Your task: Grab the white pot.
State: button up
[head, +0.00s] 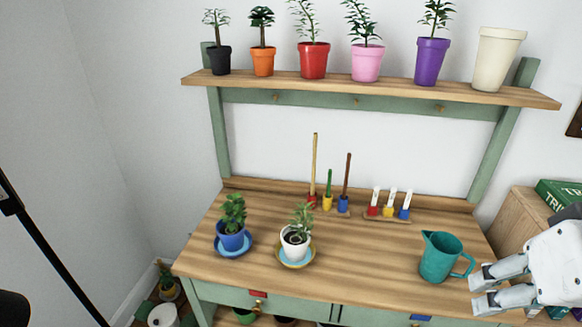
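A white pot (294,244) with a leafy plant stands upright on the workbench, on a round saucer (297,262) with a blue inside. A larger cream-white empty pot (497,62) stands at the right end of the upper shelf. My gripper (477,289) is at the lower right, by the bench's right end, with its white fingers apart and nothing visible between them. It is well to the right of the potted white one and below the cream one. The teal jug lies between my gripper and the white pot.
The teal jug (440,256) stands close to my fingers. A blue pot (231,237) sits left of the white pot. Small colored tools (328,190) and labeled holders (389,205) line the bench's back. Several potted plants stand on the shelf (390,85). The bench's middle is clear.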

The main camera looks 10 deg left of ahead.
aim_at(296, 238)
jog(key=i+l+u, duration=0.55)
jog(key=l+u, duration=0.2)
jog(key=l, duration=0.1)
